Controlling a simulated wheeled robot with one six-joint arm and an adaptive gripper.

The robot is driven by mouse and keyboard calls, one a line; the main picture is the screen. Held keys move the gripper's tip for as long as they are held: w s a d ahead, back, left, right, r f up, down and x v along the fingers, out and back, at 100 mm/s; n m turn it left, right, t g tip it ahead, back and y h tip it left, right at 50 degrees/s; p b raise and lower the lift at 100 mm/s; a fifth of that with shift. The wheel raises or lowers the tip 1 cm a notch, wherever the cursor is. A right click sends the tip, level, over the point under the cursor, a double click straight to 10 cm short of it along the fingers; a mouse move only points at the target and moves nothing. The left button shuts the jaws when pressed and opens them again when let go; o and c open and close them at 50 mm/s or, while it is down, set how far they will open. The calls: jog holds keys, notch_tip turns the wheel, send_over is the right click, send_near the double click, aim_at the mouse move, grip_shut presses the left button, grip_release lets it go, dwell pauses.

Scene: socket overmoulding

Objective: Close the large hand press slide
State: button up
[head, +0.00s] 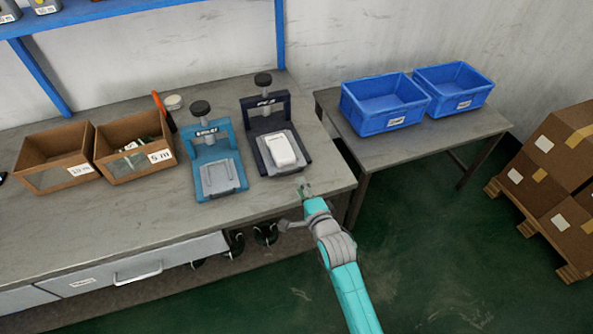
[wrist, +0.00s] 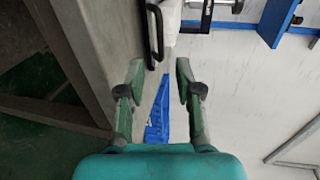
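Two hand presses stand on the workbench in the head view: a dark navy one (head: 262,112) and a light blue one (head: 208,134) to its left. The dark press looks slightly bigger. A white block-like part (head: 281,149) lies on its low front section; whether its slide is fully out I cannot tell. The blue press has a grey plate (head: 219,178) at its front. My gripper (head: 304,188) is near the bench's front edge, just in front and right of the dark press, apart from it. In the wrist view my gripper (wrist: 160,80) is open and empty between the fingers.
Cardboard bins (head: 55,157) stand left on the bench (head: 90,228), with an orange-handled tool (head: 158,102) beside them. Blue crates (head: 383,102) sit on a side table (head: 440,135) to the right. Stacked boxes (head: 545,165) stand far right. The bench front corner right of the presses is clear.

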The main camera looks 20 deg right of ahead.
aim_at(293, 172)
jog(key=x, duration=0.8)
jog(key=shift+w+a, duration=0.1)
jog(key=shift+w, duration=0.1)
grip_shut()
